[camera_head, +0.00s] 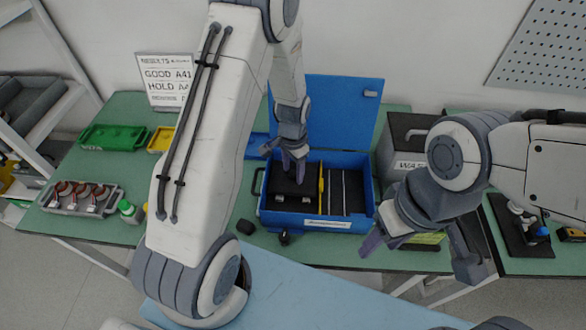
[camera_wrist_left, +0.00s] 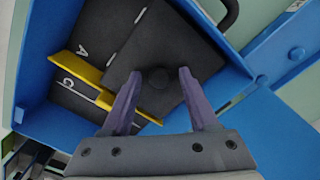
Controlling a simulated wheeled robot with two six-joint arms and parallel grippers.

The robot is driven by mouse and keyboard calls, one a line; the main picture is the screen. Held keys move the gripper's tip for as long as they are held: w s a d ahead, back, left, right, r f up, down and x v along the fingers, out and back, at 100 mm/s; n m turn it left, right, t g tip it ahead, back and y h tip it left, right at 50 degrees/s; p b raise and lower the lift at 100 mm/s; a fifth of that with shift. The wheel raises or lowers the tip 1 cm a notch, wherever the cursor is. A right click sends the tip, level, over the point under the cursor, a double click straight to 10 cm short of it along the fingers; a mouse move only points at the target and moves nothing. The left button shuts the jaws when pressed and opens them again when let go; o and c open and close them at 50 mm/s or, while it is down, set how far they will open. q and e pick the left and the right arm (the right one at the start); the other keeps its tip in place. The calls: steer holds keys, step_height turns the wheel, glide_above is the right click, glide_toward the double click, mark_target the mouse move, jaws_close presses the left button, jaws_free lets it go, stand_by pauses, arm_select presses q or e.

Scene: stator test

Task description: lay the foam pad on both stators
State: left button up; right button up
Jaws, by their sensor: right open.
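The foam pad looks like a dark flat square with a round knob (camera_wrist_left: 157,78) in its middle; it lies in the left part of the blue case and shows in the head view too (camera_head: 286,181). My left gripper (camera_head: 288,166) points down over it. In the left wrist view its two purple fingers (camera_wrist_left: 160,86) stand apart on either side of the knob, with gaps visible. Two small bright pieces (camera_head: 292,199) show at the pad's front edge; I cannot tell whether they are stators. My right gripper (camera_head: 418,252) is open and empty, right of and in front of the case.
The blue case (camera_head: 310,223) has its lid (camera_head: 345,110) open behind and a yellow divider (camera_head: 321,185). Parts with copper-red windings (camera_head: 80,190) sit in a grey tray at left. A green tray (camera_head: 112,137), a results sign (camera_head: 165,80) and a grey box (camera_head: 400,135) stand around.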

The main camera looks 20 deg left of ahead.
arm_select(q)
steer(key=shift+r, duration=0.1)
step_height(320, 180, up, 10)
steer(key=b, duration=0.1)
steer(key=shift+r, duration=0.15)
stand_by(0.4)
stand_by(0.6)
steer(key=s+d+r+m, duration=0.1)
steer(key=s+d+r, duration=0.7)
steer(key=s+d, duration=0.35)
steer(key=s+d+r+h, duration=0.1)
steer(key=s+d+r, duration=0.1)
steer(key=s, duration=1)
steer(key=shift+d, duration=0.3)
